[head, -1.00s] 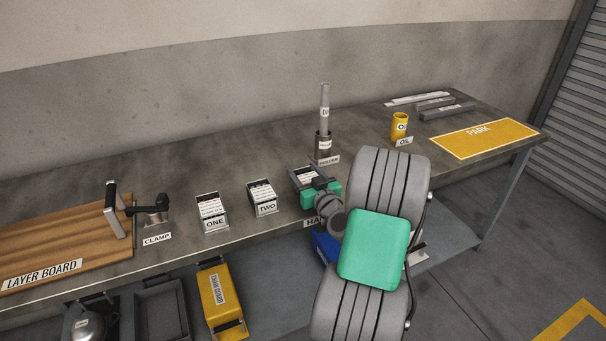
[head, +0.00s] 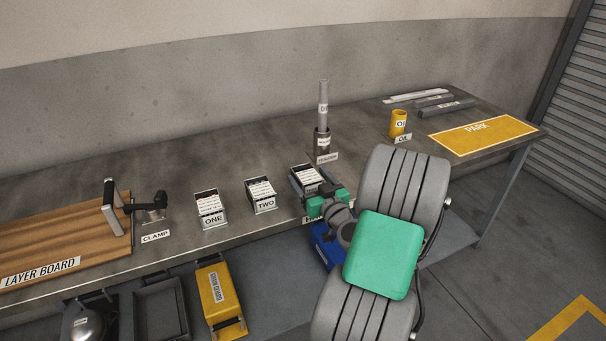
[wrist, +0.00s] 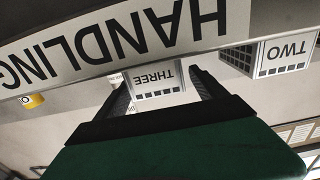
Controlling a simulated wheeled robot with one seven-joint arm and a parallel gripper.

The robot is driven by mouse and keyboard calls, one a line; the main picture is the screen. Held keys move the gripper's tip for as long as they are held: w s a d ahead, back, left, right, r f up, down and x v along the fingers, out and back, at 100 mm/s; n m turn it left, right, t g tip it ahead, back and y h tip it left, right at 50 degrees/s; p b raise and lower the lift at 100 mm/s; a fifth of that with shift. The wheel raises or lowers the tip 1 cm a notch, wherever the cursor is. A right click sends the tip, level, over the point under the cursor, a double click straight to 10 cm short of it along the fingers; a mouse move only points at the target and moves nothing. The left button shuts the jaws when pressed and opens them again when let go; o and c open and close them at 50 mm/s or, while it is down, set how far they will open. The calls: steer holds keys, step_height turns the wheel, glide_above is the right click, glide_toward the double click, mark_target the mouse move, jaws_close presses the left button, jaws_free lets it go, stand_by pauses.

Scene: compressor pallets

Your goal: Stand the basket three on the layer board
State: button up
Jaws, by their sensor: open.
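Basket three (head: 309,175) is a small dark basket with white contents, standing at the table's front edge right of basket two. In the wrist view, which is upside down, its THREE label (wrist: 155,76) shows between my two dark fingers. My gripper (head: 321,197) is open in front of the basket, with a finger to each side in the wrist view (wrist: 163,90). I cannot tell whether the fingers touch it. The layer board (head: 60,240) is a wooden board at the table's left, with an upright metal handle at its right end.
Basket one (head: 211,209) and basket two (head: 261,196) stand between basket three and the clamp (head: 152,207). A holder with a tall rod (head: 322,115) stands behind basket three. The HANDLING sign (wrist: 120,42) lies close to the wrist camera. A yellow oil can (head: 398,123) is farther right.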

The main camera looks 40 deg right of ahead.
mark_target(300, 167)
steer(key=shift+o, duration=0.5)
steer(key=shift+v, duration=1.2)
steer(key=shift+s+f+b, duration=0.15)
steer(key=shift+f+b, duration=0.05)
steer(key=shift+b, duration=0.4)
steer(key=f+b, duration=0.1)
steer(key=b, duration=0.5)
steer(key=shift+d, duration=0.2)
steer(key=shift+b, duration=0.8)
steer(key=shift+d+r+b, duration=0.15)
steer(key=shift+r+b, duration=0.1)
steer(key=shift+b, duration=0.3)
steer(key=x, duration=0.7)
steer(key=shift+a+r, duration=0.3)
steer(key=shift+a, duration=0.05)
steer(key=shift+w+d, duration=0.2)
steer(key=shift+w, duration=0.3)
steer(key=shift+c, duration=0.5)
